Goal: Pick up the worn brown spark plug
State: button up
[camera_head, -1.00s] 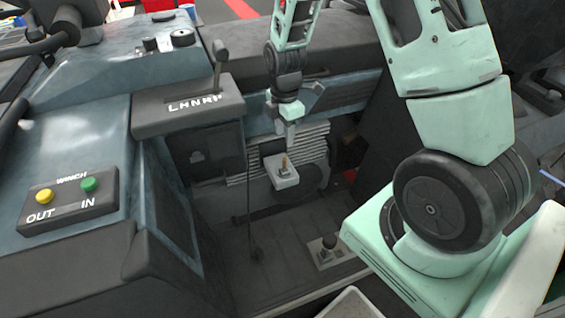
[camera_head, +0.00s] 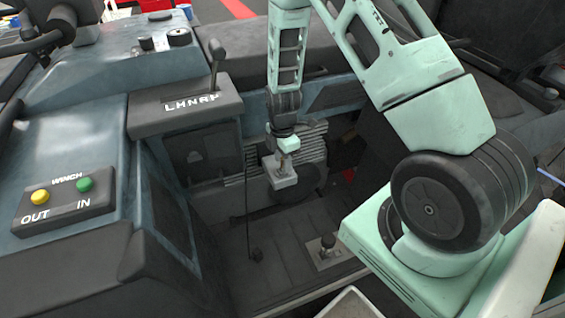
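My gripper (camera_head: 285,157) points down at a small light grey block (camera_head: 283,182) in the footwell, in the middle of the head view. Its fingers are at the top of this block. The small brown upright thing on the block, which looks like the worn spark plug, is now hidden by the gripper. The fingers are too small and too much in line with the block to tell whether they are open, or shut on the plug.
A gear lever box marked with letters (camera_head: 185,106) stands left of my arm. A winch switch box (camera_head: 65,196) with yellow and green buttons is at the lower left. A short knobbed lever (camera_head: 328,241) rises from the floor below the block. The dark floor (camera_head: 285,240) around it is mostly clear.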

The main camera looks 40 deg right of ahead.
grip_shut()
jog(key=shift+r, duration=0.2)
